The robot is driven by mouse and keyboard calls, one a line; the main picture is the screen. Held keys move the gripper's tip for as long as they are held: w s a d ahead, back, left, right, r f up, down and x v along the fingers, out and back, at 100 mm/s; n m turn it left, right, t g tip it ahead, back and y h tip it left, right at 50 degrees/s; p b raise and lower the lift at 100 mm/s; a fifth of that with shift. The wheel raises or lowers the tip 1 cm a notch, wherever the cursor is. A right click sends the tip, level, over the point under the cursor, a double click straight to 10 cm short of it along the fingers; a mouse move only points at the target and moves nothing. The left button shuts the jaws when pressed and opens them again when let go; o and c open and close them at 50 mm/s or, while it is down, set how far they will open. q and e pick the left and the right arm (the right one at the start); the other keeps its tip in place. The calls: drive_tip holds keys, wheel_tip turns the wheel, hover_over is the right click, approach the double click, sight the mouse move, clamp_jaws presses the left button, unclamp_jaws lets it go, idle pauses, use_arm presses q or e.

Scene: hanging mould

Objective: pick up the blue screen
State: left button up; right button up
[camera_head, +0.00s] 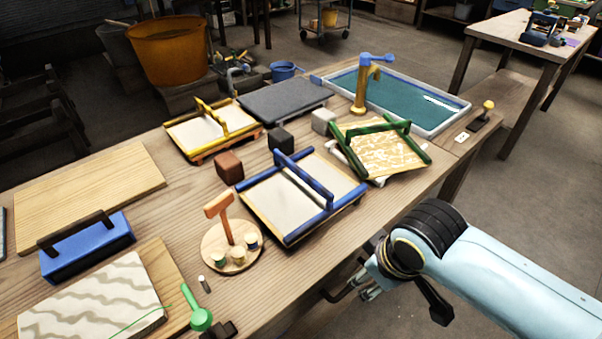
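The blue screen (277,205) is a flat pale panel in a blue frame, with a raised blue bar across its middle. It lies near the front edge of the wooden table, in the middle of the view. My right gripper (346,294) is off the table's front edge, to the lower right of the screen and apart from it. Its fingers look spread, with nothing between them. My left gripper is not in view.
A green-framed screen (372,157) stands tilted right of the blue one; a yellow-framed screen (205,132) lies behind. A brown block (229,167) and a round stand (222,254) are close on the left. A water-filled tray (410,102) is at the back right.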

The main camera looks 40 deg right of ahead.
drive_tip(key=w+r+t+p, duration=0.1)
drive_tip(key=w+r+p, duration=0.4)
drive_tip(key=r, duration=0.9)
drive_tip(key=y, duration=0.1)
approach(302, 170)
drive_tip(key=shift+t, duration=0.3)
drive_tip(key=x, duration=0.4)
drive_tip(key=shift+s+a+f+b, duration=0.1)
drive_tip(key=shift+a+f+b, duration=0.1)
drive_tip(key=shift+b, duration=0.1)
drive_tip(key=x, duration=0.6)
drive_tip(key=shift+d, duration=0.15)
drive_tip(key=shift+s, duration=0.1)
clamp_jaws()
